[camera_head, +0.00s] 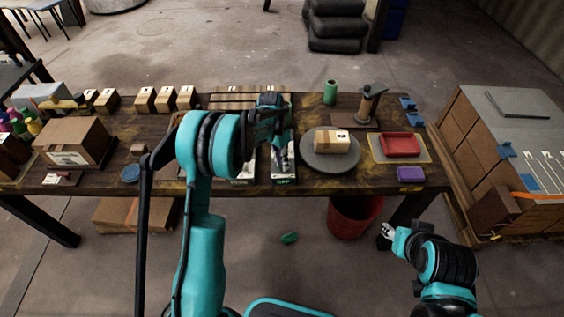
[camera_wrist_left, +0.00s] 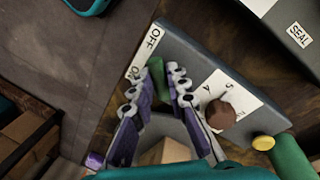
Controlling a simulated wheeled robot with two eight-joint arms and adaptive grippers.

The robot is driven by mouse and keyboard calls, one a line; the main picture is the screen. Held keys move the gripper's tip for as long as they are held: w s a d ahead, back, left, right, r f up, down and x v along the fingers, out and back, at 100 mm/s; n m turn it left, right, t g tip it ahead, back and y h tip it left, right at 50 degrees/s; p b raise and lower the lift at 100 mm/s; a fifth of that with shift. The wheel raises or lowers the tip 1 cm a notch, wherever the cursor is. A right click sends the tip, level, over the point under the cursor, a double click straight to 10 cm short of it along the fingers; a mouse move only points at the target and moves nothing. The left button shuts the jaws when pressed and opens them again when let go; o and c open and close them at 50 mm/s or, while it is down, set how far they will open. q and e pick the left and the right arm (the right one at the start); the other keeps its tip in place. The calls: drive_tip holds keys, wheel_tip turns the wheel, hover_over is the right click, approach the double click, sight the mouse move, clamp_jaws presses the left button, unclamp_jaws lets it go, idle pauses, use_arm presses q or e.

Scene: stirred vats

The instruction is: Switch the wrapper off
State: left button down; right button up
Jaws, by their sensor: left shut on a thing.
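A grey control panel (camera_wrist_left: 215,65) fills much of the left wrist view. It has a white OFF label strip, a brown knob (camera_wrist_left: 221,114), a yellow button (camera_wrist_left: 263,142) and a green lever (camera_wrist_left: 157,76) beside the strip. My left gripper (camera_wrist_left: 167,84) is shut on the green lever, which is partly hidden between its fingertips. In the head view my left gripper (camera_head: 281,160) reaches down over the panel (camera_head: 283,180) near the table's front edge. My right gripper (camera_head: 386,237) hangs low in front of the table, away from everything; its jaws are too small to read.
A round grey turntable (camera_head: 311,156) bearing a small carton (camera_head: 331,142) lies right of the panel. Beyond it are a red tray (camera_head: 400,145), a purple block (camera_head: 410,174) and a green cylinder (camera_head: 330,92). A red bin (camera_head: 352,220) stands on the floor.

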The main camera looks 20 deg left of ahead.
use_arm(q)
drive_tip(key=c, duration=1.5)
unclamp_jaws()
drive_tip(key=r, duration=0.4)
drive_tip(key=a+r, duration=0.1)
drive_tip(key=r, duration=0.2)
drive_tip(key=w+a+r, duration=0.1)
drive_tip(key=r, duration=0.3)
drive_tip(key=shift+w+r, duration=0.1)
drive_tip(key=shift+r, duration=0.25)
